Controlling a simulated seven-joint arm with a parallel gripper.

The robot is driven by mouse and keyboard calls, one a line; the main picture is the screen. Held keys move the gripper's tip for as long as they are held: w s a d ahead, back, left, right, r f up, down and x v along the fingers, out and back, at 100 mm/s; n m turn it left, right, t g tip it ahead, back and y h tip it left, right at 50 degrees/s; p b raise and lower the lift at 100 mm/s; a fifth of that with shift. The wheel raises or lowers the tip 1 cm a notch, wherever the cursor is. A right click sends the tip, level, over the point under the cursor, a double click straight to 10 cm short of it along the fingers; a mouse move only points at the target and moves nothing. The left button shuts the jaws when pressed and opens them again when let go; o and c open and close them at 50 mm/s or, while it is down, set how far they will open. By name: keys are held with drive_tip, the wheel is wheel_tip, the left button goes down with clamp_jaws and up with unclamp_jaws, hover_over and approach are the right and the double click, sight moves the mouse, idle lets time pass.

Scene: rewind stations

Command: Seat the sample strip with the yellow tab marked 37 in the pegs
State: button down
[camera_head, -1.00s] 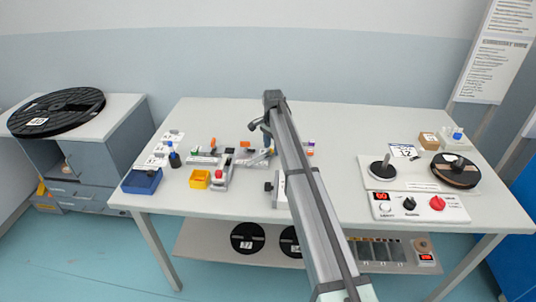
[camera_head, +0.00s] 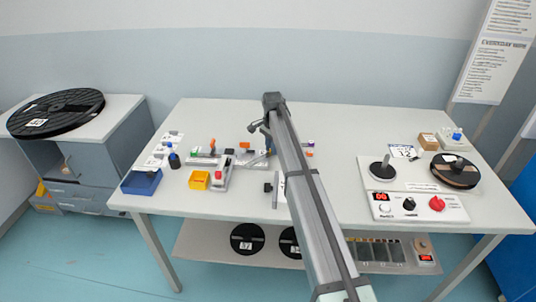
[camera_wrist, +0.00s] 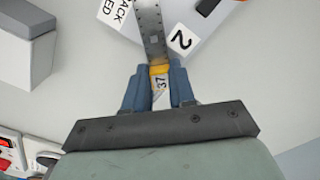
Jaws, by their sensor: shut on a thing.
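My gripper (camera_wrist: 159,88) is shut on the sample strip (camera_wrist: 149,30) at its yellow tab (camera_wrist: 159,69), whose white label reads 37. The blue fingers stand on both sides of the tab. The grey, perforated strip runs up out of the wrist view, over or in front of a pale block (camera_wrist: 187,50) with a label 2. I cannot tell whether the strip touches it. No pegs can be made out.
A grey box (camera_wrist: 27,45) stands at left in the wrist view. A reel station (camera_head: 412,178) is at right. The table front between is mostly clear.

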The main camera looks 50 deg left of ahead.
wheel_tip(320, 180, up, 9)
drive_tip(key=m, duration=0.3)
hover_over(260, 158)
drive_tip(key=m, duration=0.6)
drive_tip(key=shift+a+f, duration=0.1)
drive_tip(key=shift+f, duration=0.3)
drive_tip(key=shift+f, duration=0.15)
idle(0.5)
drive_tip(key=shift+f, duration=2.75)
drive_tip(key=shift+f, duration=1.15)
